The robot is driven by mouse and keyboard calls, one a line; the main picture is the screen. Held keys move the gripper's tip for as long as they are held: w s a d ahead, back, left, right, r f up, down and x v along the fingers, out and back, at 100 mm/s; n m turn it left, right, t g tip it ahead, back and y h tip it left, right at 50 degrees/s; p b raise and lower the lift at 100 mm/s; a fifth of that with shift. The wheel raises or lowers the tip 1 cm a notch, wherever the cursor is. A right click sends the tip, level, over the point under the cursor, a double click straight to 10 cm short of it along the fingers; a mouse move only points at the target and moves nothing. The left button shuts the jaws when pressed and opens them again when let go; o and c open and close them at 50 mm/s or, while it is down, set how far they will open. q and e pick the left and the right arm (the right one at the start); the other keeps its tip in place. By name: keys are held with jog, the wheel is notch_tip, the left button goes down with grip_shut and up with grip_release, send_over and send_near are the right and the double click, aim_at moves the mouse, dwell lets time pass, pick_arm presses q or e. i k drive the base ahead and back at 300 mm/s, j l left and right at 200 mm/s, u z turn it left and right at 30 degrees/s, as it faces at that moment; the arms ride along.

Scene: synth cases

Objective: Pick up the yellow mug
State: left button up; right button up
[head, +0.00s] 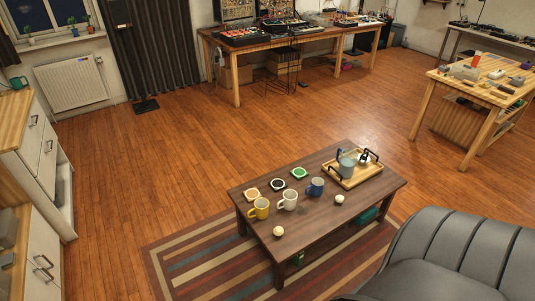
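The yellow mug (260,208) stands upright on the dark wooden coffee table (325,221), near its left end. A white mug (288,200) stands just right of it, and a blue mug (316,187) stands further right. An orange coaster (252,195) lies behind the yellow mug. Neither of my grippers shows in the head view.
A black coaster (277,184), a green coaster (299,173), two pale balls (278,231) (339,198) and a wooden tray (338,177) with a jug share the table. A grey sofa (455,255) stands front right, drawers (40,235) left. Wooden floor (180,165) lies open behind.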

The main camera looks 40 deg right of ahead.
aim_at(261, 205)
jog(key=z, duration=1.6)
